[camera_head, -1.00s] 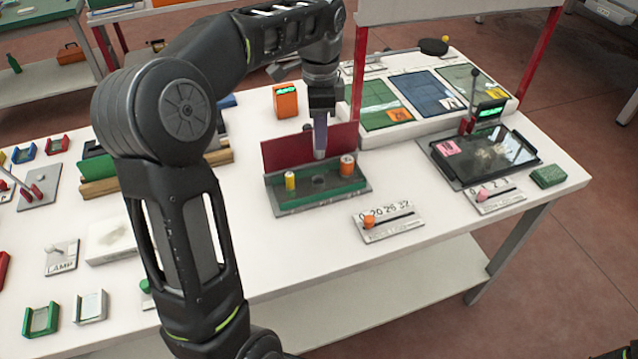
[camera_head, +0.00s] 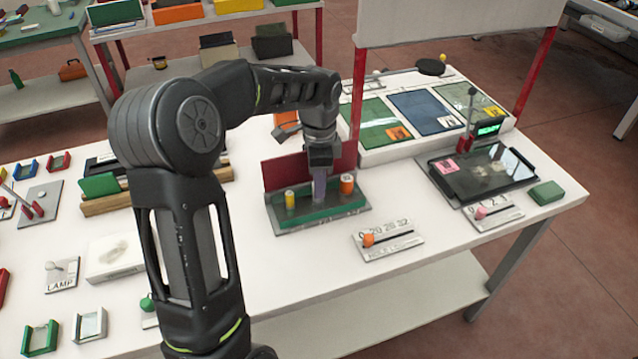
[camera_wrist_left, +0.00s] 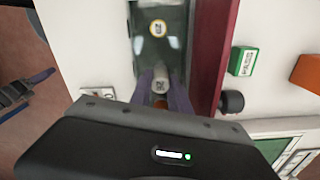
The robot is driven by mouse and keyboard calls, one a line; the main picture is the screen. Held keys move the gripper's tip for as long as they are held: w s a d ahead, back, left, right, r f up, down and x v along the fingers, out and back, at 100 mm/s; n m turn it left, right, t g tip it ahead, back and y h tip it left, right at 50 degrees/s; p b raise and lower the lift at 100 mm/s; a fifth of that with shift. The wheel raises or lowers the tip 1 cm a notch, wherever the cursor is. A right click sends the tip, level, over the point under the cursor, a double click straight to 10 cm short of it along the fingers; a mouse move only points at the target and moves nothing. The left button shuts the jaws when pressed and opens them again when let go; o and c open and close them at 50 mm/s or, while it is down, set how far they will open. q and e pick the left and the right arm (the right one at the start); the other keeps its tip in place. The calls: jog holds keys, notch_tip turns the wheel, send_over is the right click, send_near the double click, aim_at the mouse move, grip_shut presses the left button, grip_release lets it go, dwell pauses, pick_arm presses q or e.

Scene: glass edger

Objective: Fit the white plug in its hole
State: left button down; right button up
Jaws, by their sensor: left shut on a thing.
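The white plug (camera_wrist_left: 160,86) is between the fingers of my left gripper (camera_head: 319,198), which is shut on it. In the head view the fingers hide the plug. The gripper is down at the middle of the green block (camera_head: 303,217), between the yellow plug (camera_head: 290,199) on the left and the orange plug (camera_head: 347,184) on the right. The fingertips are at or just above the block's top, where the middle hole is hidden. I cannot tell how deep the plug sits. My right gripper is not in view.
A dark red panel (camera_head: 285,172) stands upright just behind the block. An orange box (camera_head: 286,118) is behind it. A slider plate (camera_head: 390,240) lies to the front right, with bare white table around it.

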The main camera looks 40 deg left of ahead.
pick_arm(q)
jog(key=shift+f, duration=0.45)
jog(key=shift+f, duration=0.1)
jog(key=c, duration=1.2)
grip_release()
jog(key=shift+c, duration=0.2)
notch_tip(320, 180, up, 12)
